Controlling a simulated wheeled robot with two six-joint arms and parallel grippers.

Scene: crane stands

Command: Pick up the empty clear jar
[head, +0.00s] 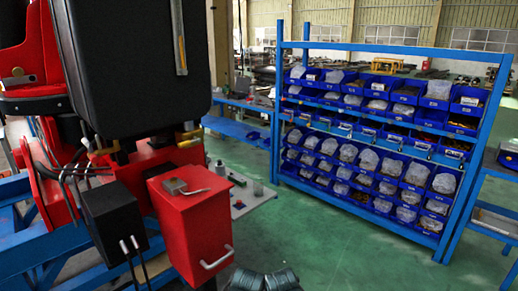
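A small clear jar-like thing (258,188) stands on a light grey board (248,203) in the head view, just right of the red box. It looks see-through, but it is too small to tell whether it is empty. A grey cylinder (220,169) stands near the back left of the board. Two dark rounded shapes show at the bottom edge and may be parts of my arms. Neither of my grippers can be made out.
A red box (194,222) with a white handle and a black box (113,219) are close on the left, beside a red machine with a black seat. A blue rack (281,103) of blue bins stands at the right. Green floor (330,240) is open in front of it.

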